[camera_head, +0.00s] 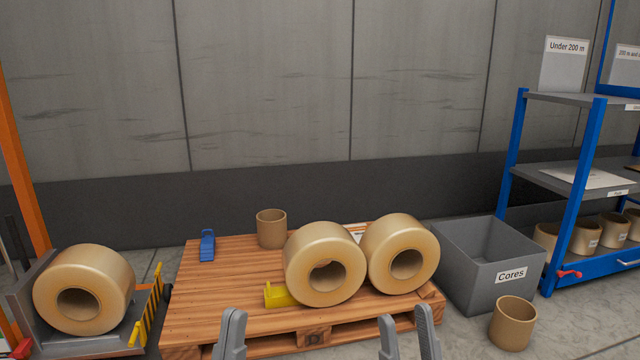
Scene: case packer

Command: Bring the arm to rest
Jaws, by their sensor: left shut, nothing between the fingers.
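My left gripper (234,313) is at the bottom of the head view, in front of the pallet's near edge. Its fingers are together with nothing between them. My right gripper (404,312) is further right at the bottom edge. Its two fingers stand apart with a gap between them and nothing visible in it. Both point up into the picture, and the arms behind them are out of view.
A wooden pallet (215,290) holds two tan rolls (300,255) (419,240), a cardboard core (271,230), a blue item (207,245) and a yellow chock (276,295). Another roll (112,275) sits left in a grey cradle. Right are a "Cores" bin (465,270), floor core (512,325) and blue rack (573,190).

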